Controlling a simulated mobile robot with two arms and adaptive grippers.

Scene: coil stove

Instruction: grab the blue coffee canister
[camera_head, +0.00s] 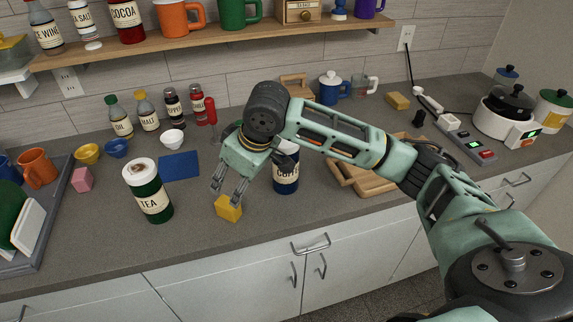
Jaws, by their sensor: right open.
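The blue coffee canister (287,186) stands upright on the grey counter, with a pale label that is partly visible. My right wrist and forearm cover its top and left part. My right gripper (226,194) is open, its fingers pointing down, to the left of the canister. No contact with the canister shows. A yellow block (228,208) lies just under the fingertips; I cannot tell whether they touch it. My left gripper is not in view.
A green tea canister (149,190) stands to the left of the gripper, with a blue mat (180,166) behind it. A wooden tray (361,183) lies right of the coffee canister, partly behind my arm. Bottles stand at the back. The counter's front edge is close.

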